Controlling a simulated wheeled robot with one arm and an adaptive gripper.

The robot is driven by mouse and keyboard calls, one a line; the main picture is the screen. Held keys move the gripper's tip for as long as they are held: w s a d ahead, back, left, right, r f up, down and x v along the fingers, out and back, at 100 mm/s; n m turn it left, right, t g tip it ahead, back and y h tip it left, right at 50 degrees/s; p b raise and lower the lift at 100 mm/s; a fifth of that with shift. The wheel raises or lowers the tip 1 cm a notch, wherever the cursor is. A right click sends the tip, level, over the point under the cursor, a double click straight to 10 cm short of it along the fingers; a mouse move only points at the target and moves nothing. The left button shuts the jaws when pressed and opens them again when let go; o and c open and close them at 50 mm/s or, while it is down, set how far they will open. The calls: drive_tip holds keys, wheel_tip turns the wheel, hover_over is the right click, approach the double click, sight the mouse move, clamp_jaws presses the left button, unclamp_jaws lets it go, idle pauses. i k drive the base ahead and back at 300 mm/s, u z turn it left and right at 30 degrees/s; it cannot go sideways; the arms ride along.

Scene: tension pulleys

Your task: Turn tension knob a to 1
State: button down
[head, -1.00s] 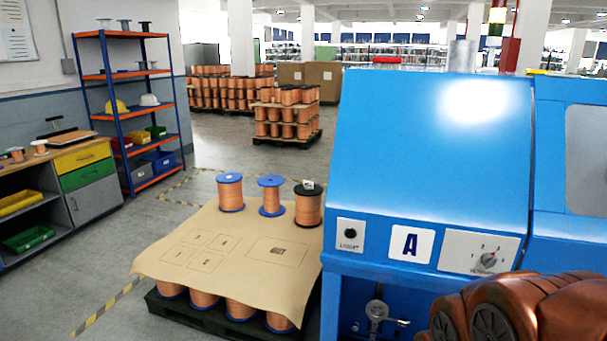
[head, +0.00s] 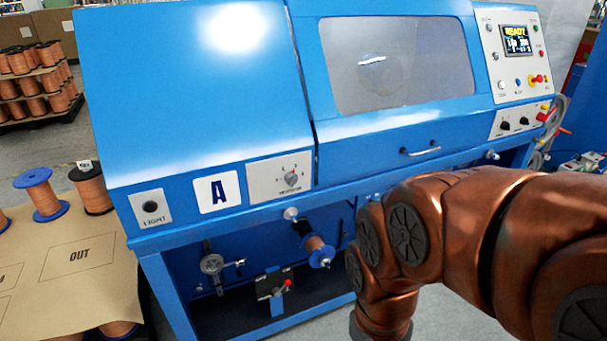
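The tension knob (head: 291,179) is a small grey dial on a pale panel (head: 258,184) on the front of the blue machine. Several small marks ring it, but they are too small to read surely, and so is the pointer's setting. A white plate with a blue letter A (head: 217,191) is just left of the panel. My copper-coloured arm comes in from the right, in front of the machine's lower part. It is apart from the knob in the picture. My gripper is out of view.
A light switch panel (head: 150,208) is left of the plate. Below are a small spool (head: 318,250) and a lever box (head: 274,288). A window cover with a handle (head: 421,151) and a control screen (head: 517,40) are to the right. A cardboard-topped pallet (head: 110,238) stands left.

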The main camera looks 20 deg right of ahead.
sight(290, 178)
drive_tip(key=u, duration=0.05)
drive_tip(key=k, duration=0.5)
drive_tip(key=u, duration=0.85)
drive_tip(key=i, duration=0.75)
